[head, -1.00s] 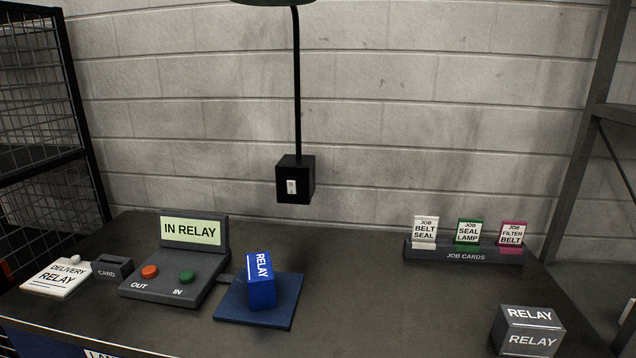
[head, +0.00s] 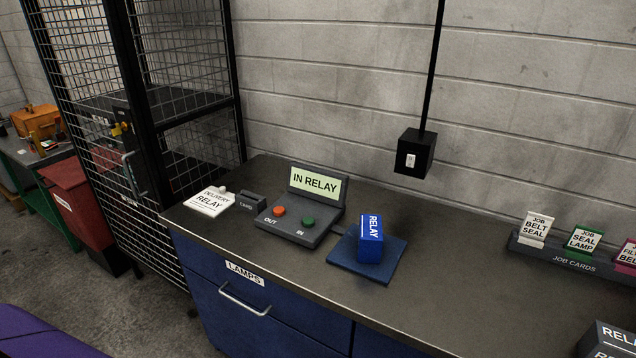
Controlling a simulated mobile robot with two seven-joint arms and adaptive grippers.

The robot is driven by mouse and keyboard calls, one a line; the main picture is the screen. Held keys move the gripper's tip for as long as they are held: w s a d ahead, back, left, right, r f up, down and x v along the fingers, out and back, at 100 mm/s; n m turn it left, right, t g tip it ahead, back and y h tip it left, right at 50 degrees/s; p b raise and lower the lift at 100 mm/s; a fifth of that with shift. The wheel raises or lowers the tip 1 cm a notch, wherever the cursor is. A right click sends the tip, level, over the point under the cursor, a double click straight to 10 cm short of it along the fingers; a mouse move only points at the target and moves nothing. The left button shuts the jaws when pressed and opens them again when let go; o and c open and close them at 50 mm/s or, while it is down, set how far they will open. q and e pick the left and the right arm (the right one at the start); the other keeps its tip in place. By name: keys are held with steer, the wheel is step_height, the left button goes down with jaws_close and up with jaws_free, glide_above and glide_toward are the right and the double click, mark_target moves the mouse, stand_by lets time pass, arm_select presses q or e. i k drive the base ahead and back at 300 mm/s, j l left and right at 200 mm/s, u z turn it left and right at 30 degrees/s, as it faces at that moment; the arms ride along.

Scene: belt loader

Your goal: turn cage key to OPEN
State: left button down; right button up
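A black wire mesh cage (head: 190,60) stands at the left end of the workbench. Its door carries a dark lock plate with a small yellow-orange key (head: 123,128) and a pale handle (head: 130,172) below it. The key's markings are too small to read, so I cannot tell which position it points to. The door looks closed. Neither of my grippers is in view.
The workbench (head: 450,290) holds an IN RELAY console (head: 300,217), a blue relay block (head: 369,240) on a blue pad, and job cards (head: 572,256). A red bin (head: 80,205) stands left of the cage. Grey floor (head: 50,275) is open in front.

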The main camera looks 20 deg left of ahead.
mark_target(117, 129)
steer(key=u, duration=2.05)
